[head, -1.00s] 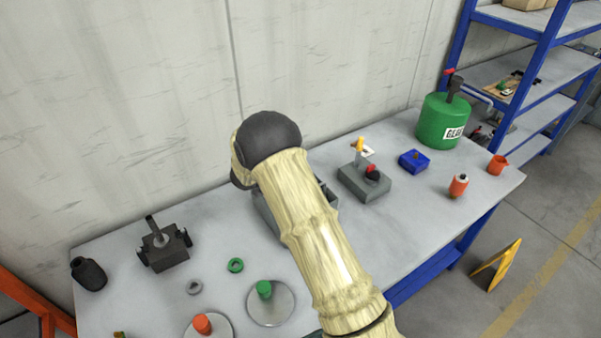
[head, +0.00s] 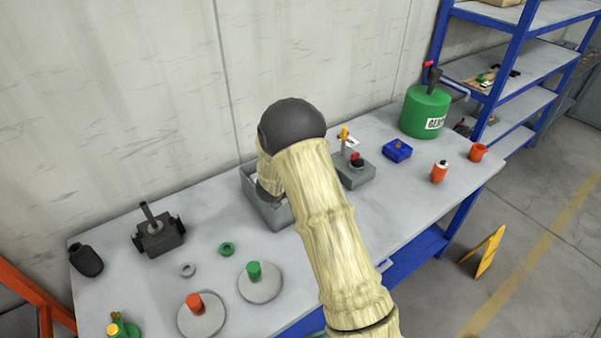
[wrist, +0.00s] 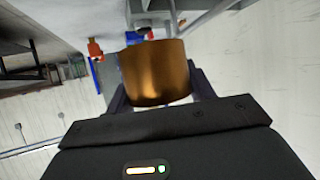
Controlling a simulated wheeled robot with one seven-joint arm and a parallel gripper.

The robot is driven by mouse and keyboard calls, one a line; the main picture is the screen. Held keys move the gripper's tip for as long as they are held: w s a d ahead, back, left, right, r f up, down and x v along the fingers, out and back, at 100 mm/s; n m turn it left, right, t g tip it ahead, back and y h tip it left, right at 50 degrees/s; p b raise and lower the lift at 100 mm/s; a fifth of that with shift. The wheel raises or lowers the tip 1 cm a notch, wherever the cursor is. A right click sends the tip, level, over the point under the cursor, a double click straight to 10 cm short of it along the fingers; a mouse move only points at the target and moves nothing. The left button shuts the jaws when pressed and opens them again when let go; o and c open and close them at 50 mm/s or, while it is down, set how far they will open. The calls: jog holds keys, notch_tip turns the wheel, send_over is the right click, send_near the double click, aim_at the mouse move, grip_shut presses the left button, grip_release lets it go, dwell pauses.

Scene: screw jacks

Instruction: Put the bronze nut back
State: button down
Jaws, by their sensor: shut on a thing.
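The bronze nut (wrist: 157,72), a shiny brown cylinder, sits between the fingers of my gripper (wrist: 160,88) in the wrist view. My gripper is shut on it. In the head view my arm hides the nut and most of the gripper, whose dark part shows over the grey open-topped box (head: 264,213) at mid-table. I cannot tell whether the nut is above or inside that box. A dark block with an upright screw (head: 158,234) stands at the table's left. Two round plates carry an orange post (head: 194,301) and a green post (head: 253,270).
A dark bottle (head: 86,260) stands far left.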

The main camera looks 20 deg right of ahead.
jog(key=shift+s+d+f+n+t, duration=0.2)
jog(key=shift+s+f+n+t, duration=0.05)
jog(key=shift+n+t, duration=0.05)
jog(key=s+a+f+n+t+y+b, duration=0.1)
jog(key=s+a+f+n+y, duration=0.2)
jog(key=s+f, duration=0.3)
jog(key=s+a+f+n+t+y+b, duration=0.1)
jog(key=s+a+f+n+t+y, duration=0.1)
jog(key=s+f+n+y, duration=0.3)
jog(key=shift+s+a+f+n+y, duration=0.3)
jog(key=shift+s+a+f+y, duration=0.15)
jog(key=shift+a+f, duration=0.3)
